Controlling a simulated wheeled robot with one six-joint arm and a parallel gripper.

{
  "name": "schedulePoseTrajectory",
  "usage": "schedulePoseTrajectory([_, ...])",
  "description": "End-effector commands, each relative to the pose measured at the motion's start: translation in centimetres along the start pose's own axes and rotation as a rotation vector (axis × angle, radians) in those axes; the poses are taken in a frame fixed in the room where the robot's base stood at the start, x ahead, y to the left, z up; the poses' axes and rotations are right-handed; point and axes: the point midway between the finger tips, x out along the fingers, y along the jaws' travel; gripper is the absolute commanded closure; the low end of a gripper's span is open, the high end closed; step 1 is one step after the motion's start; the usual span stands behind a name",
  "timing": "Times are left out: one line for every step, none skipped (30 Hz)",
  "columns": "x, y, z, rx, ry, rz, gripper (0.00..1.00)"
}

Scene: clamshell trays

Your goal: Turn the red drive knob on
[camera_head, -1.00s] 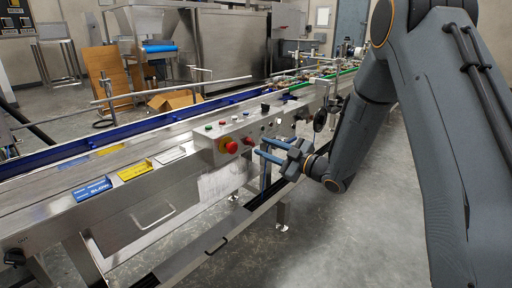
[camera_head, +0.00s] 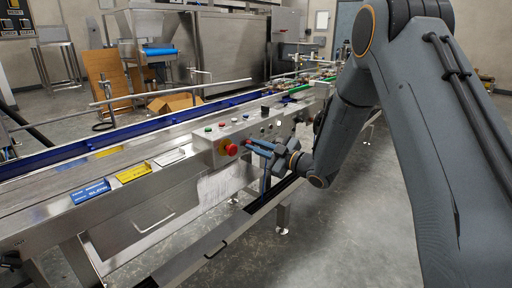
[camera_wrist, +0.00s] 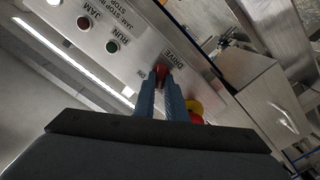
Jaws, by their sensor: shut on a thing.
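The red drive knob (camera_wrist: 160,71) sits on the metal control panel (camera_wrist: 125,68) under the label DRIVE in the wrist view. My gripper (camera_wrist: 160,88) has its two blue fingers on either side of the knob, shut on it. In the head view my gripper (camera_head: 252,146) reaches the panel from the right, and its fingertips are at the panel face. The knob is mostly hidden by the fingers there. I cannot tell which way the knob is turned.
A large red emergency button (camera_head: 231,149) on a yellow base is close beside my fingers. A green RUN button (camera_wrist: 112,46) and a red JAM light (camera_wrist: 84,23) are on the same panel. The conveyor (camera_head: 60,180) runs along the left. The floor at right is open.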

Motion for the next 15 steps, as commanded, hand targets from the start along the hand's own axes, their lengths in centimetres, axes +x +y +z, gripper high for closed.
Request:
schedulePoseTrajectory([-0.08, -0.03, 0.12, 0.003, -0.004, 0.002, 1.0])
schedulePoseTrajectory([-0.04, -0.05, 0.11, 0.004, -0.004, 0.002, 1.0])
schedulePoseTrajectory([-0.02, -0.08, 0.09, 0.007, -0.004, 0.002, 1.0])
schedulePoseTrajectory([0.0, -0.08, 0.08, 0.01, -0.004, 0.002, 1.0])
schedulePoseTrajectory([0.01, -0.09, 0.07, 0.015, -0.004, 0.001, 1.0])
schedulePoseTrajectory([0.02, -0.09, 0.05, 0.024, -0.004, 0.001, 1.0])
schedulePoseTrajectory([0.03, -0.09, 0.03, 0.032, -0.004, 0.001, 1.0])
schedulePoseTrajectory([0.04, -0.09, 0.02, 0.041, -0.004, 0.001, 1.0])
schedulePoseTrajectory([0.05, -0.08, -0.02, 0.056, -0.004, 0.001, 1.0])
schedulePoseTrajectory([0.06, -0.07, -0.04, 0.07, -0.004, 0.001, 1.0])
schedulePoseTrajectory([0.07, -0.05, -0.07, 0.085, -0.004, 0.001, 1.0])
schedulePoseTrajectory([0.08, -0.05, -0.09, 0.108, -0.004, 0.001, 1.0])
schedulePoseTrajectory([0.08, -0.05, -0.1, 0.127, -0.004, 0.001, 1.0])
schedulePoseTrajectory([0.09, -0.05, -0.1, 0.148, -0.004, 0.001, 1.0])
schedulePoseTrajectory([0.09, -0.06, -0.11, 0.179, -0.004, 0.0, 1.0])
